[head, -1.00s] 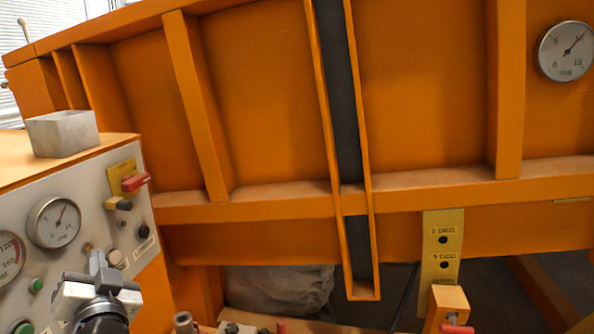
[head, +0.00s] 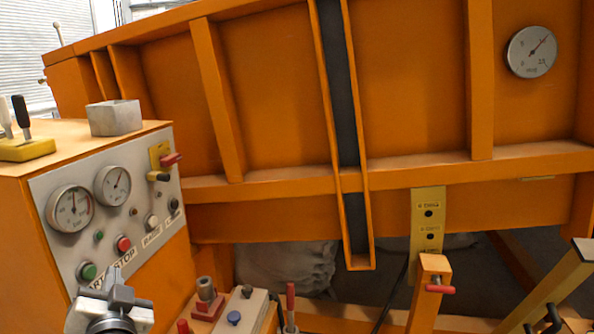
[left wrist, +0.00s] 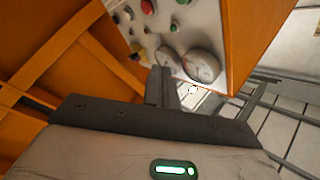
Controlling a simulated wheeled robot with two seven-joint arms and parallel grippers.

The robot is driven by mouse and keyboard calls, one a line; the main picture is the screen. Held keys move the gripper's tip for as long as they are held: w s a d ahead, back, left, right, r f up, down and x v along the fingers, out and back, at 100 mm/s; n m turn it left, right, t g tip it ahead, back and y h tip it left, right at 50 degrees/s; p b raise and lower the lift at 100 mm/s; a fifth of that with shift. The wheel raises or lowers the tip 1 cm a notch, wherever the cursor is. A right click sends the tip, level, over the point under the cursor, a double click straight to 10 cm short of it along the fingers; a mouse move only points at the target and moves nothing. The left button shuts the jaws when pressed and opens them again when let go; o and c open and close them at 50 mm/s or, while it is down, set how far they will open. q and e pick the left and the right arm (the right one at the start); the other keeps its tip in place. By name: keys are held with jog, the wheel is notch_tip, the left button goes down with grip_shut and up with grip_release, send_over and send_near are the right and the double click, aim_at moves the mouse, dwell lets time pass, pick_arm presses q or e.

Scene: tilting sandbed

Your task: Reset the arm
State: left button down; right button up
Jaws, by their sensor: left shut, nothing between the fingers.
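My left gripper (head: 116,286) shows at the lower left of the head view, in front of the grey control panel (head: 146,208). Its fingers are closed together with nothing between them. In the left wrist view the closed fingers (left wrist: 161,85) point toward the panel's gauges (left wrist: 201,66), apart from them as far as I can tell. My right gripper does not show in either view.
The tilted orange sandbed (head: 282,100) fills the back, with a dial gauge (head: 532,52) at upper right. A grey open box (head: 115,118) stands on the control cabinet. An orange post with a red-handled pin (head: 440,288) stands lower right. Small levers and knobs (head: 234,319) sit low in the middle.

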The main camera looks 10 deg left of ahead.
pick_arm(q)
jog(key=s+d+f+m+h+b, duration=0.1)
jog(key=d+f+h+b, duration=0.15)
jog(key=f, duration=0.35)
jog(key=s+d+f+m+g+h+b, duration=0.1)
jog(key=d+f+h, duration=0.25)
jog(key=f, duration=0.35)
jog(key=s+d+f+m+h+b, duration=0.1)
jog(key=s+d+f+h, duration=0.1)
jog(key=d+f, duration=0.3)
jog(key=s+d+f+n+g+h+b, duration=0.1)
jog(key=s+d+f+g+h+b, duration=0.2)
jog(key=s+d+f+h, duration=0.3)
jog(key=s+d+f+b, duration=0.1)
jog(key=s+d+f, duration=0.4)
jog(key=f, duration=0.3)
jog(key=shift+s+g, duration=0.3)
